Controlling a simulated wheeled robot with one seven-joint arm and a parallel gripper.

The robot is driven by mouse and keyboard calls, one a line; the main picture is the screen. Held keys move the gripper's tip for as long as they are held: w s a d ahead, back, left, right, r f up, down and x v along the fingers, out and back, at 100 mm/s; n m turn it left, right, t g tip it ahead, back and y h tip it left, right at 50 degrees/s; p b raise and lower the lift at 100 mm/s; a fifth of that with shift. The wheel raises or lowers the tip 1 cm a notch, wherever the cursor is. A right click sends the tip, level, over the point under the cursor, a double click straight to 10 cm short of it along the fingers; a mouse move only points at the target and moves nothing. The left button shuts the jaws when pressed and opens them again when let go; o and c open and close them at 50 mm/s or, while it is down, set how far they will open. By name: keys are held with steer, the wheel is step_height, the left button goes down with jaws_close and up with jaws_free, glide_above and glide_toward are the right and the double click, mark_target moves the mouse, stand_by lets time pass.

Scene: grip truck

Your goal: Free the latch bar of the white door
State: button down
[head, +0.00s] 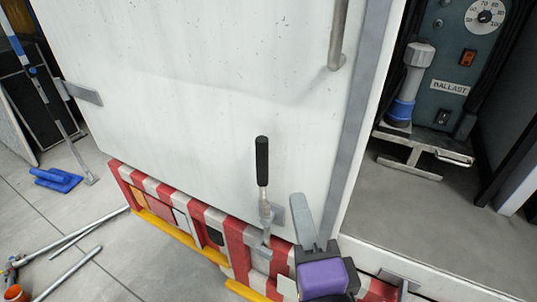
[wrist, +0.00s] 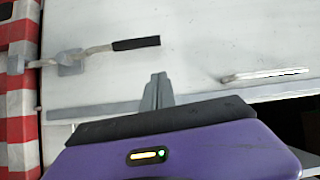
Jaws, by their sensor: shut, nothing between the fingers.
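The white door (head: 190,90) fills the middle of the head view, and its surface also fills the upper wrist view (wrist: 200,35). The latch bar (head: 265,208) is a metal lever with a black grip (head: 262,160), standing roughly upright at the door's lower edge. In the wrist view the latch bar (wrist: 97,51) lies sideways at upper left, its black grip (wrist: 136,43) pointing right. My gripper (head: 300,205) is to the right of the latch bar, apart from it. Its grey fingers (wrist: 157,85) are together and empty.
A metal grab handle (head: 337,40) is on the door's upper right. A red-and-white striped bumper (head: 235,225) runs below the door. The opening at right holds a ballast panel (head: 450,65) and a grey-and-blue post (head: 411,85). Poles (head: 75,243) lie on the floor at left.

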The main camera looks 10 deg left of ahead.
steer(key=shift+d+f+m, duration=0.1)
steer(key=shift+f+m, duration=0.2)
steer(key=shift+m, duration=0.3)
steer(key=shift+w+b, duration=0.15)
steer(key=shift+b, duration=0.2)
steer(key=a+b+x, duration=0.2)
steer(key=b+x, duration=0.1)
steer(key=x, duration=0.9)
steer(key=shift+a, duration=0.45)
steer(key=shift+a, duration=0.1)
